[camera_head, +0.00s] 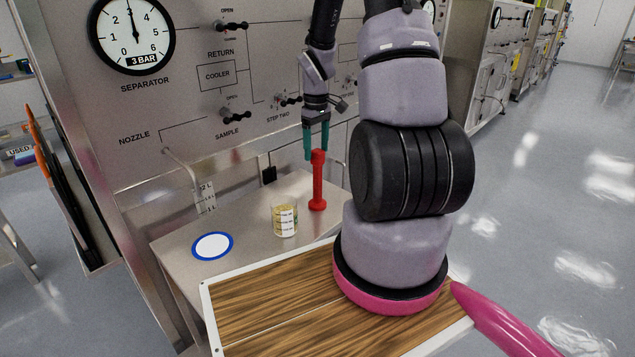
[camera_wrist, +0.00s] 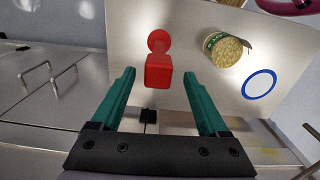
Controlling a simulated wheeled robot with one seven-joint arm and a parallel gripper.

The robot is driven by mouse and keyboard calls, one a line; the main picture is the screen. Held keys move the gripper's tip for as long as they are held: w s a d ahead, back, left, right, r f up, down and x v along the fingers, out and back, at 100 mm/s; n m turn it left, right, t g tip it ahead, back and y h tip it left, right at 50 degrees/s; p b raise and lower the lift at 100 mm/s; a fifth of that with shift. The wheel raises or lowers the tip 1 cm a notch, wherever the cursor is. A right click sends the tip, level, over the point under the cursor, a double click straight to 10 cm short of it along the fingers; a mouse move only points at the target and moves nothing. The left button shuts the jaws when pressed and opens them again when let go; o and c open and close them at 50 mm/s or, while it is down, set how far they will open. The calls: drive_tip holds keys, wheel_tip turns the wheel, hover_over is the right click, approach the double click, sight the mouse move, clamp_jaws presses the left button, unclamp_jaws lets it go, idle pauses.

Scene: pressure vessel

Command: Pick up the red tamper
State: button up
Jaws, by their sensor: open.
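The red tamper (camera_head: 318,182) stands upright on the metal table (camera_head: 255,222), with a wide round base and a squarish top. In the wrist view the tamper (camera_wrist: 158,68) lies ahead of the fingertips, centred between them. My gripper (camera_head: 316,156) has green fingers and is directly above the tamper, around or just over its top in the head view. In the wrist view my gripper (camera_wrist: 156,75) is open with nothing held. I cannot tell whether a finger touches the tamper.
A blue-rimmed white disc (camera_head: 212,246) lies further left. A control panel (camera_head: 205,85) with valves and a gauge (camera_head: 131,35) rises behind. A bent nozzle pipe (camera_head: 184,170) hangs over the table's back.

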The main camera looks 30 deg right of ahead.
sight(318, 180)
wheel_tip(318, 180, down, 4)
drive_tip(key=shift+d+r, duration=0.15)
clamp_jaws()
idle(1.4)
